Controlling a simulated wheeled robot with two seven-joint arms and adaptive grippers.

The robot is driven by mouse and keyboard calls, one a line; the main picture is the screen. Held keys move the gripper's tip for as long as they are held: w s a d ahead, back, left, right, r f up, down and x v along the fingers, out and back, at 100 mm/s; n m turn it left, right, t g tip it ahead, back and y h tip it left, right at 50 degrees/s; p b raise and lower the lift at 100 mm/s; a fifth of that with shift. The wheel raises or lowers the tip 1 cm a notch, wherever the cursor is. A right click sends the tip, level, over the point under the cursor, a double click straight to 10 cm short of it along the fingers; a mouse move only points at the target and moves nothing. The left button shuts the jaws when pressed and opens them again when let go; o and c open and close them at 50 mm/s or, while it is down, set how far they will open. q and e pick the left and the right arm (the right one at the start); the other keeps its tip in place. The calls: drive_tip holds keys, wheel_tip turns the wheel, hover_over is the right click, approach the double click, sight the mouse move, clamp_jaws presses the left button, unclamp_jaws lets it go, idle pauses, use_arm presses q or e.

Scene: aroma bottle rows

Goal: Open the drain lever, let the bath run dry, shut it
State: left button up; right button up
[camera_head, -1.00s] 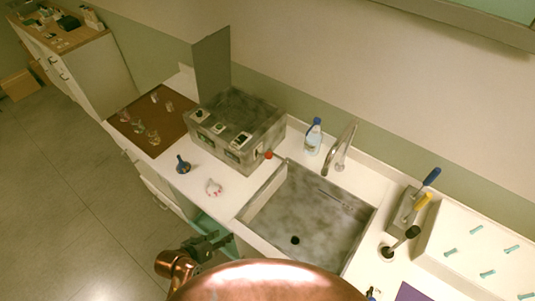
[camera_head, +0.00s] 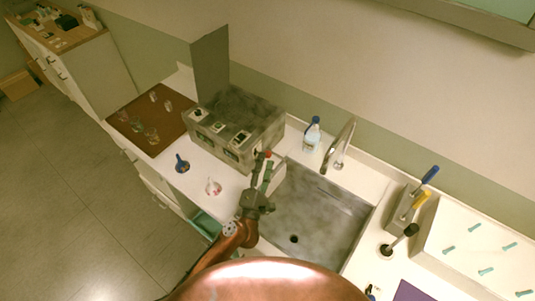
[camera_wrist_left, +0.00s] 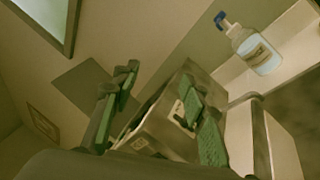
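The bath is a grey mottled metal box (camera_head: 262,128) on the counter, with its lid (camera_head: 211,67) standing raised at the back left. The drain lever's red knob (camera_head: 267,153) shows low at the bath's right end, by the sink. My left gripper (camera_head: 263,161) is right by the knob, fingers pointing at the bath. I cannot tell whether they touch the knob. In the left wrist view the fingers (camera_wrist_left: 160,73) are spread apart, with the bath (camera_wrist_left: 152,128) beyond them; the knob is not visible there. The bath's water level cannot be made out. My right gripper is out of view.
The sink (camera_head: 315,215) lies right of the bath, with a tap (camera_head: 340,145) and a blue-capped bottle (camera_head: 312,136) behind. A blue flask (camera_head: 182,164) and a small pink-and-white item (camera_head: 213,187) stand in front. A brown mat (camera_head: 140,140) with glassware is at left.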

sight(268, 154)
use_arm(q)
drive_tip(key=f+n, duration=0.1)
drive_tip(key=w+f+n+g+y, duration=0.1)
drive_tip(key=f, duration=0.1)
drive_tip(key=f+n+g+y, duration=0.1)
drive_tip(key=f, duration=0.1)
drive_tip(key=shift+w+f, duration=0.15)
drive_tip(key=shift+w, duration=0.1)
drive_tip(key=w, duration=0.7)
drive_tip(key=shift+w+d+f, duration=0.2)
drive_tip(key=shift+w+d, duration=0.1)
drive_tip(key=shift+d, duration=0.05)
drive_tip(key=shift+c, duration=0.5)
clamp_jaws()
